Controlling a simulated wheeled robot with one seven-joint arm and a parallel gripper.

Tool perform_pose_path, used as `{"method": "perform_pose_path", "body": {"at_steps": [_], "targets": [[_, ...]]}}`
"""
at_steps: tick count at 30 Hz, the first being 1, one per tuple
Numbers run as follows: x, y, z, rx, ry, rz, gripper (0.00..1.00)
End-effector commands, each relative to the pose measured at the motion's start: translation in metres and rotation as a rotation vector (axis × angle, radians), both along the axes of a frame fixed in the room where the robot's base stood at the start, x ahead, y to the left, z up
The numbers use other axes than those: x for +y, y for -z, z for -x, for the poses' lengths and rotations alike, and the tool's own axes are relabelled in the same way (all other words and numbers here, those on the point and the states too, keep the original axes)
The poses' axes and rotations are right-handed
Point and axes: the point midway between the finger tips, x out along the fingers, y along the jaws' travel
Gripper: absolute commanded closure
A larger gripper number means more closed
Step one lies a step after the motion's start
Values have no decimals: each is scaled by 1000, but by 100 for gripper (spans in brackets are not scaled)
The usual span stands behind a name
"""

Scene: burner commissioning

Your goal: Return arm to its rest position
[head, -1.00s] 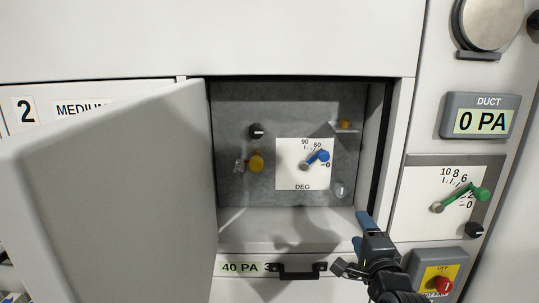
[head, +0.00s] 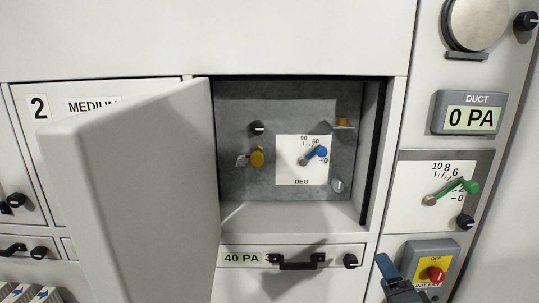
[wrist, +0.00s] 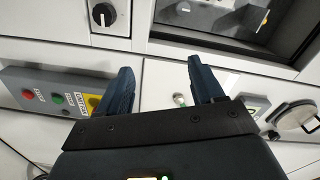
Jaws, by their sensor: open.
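My gripper (head: 383,267) is at the lower right of the head view, in front of the cabinet face and right of the drawer under the open compartment. In the wrist view its two dark blue fingers (wrist: 158,80) are spread apart with nothing between them. The rest of my arm is mostly out of the head view.
The compartment door (head: 150,200) stands open, jutting out at the left. Inside is a dial with a blue pointer (head: 316,152) and a yellow knob (head: 257,157). A drawer handle (head: 297,263), green-handled gauge (head: 472,187) and red switch (head: 436,274) project nearby.

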Motion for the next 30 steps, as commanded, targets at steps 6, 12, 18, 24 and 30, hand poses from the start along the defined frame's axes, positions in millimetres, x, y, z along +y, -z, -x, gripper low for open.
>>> {"method": "perform_pose_path", "body": {"at_steps": [6,12,18,24,30], "targets": [[-19,34,80,40,-10,248,33],[-25,53,167,78,-41,496,33],[-20,56,253,115,-81,711,33],[-8,44,333,150,-125,896,33],[10,17,402,185,-164,1052,33]]}}
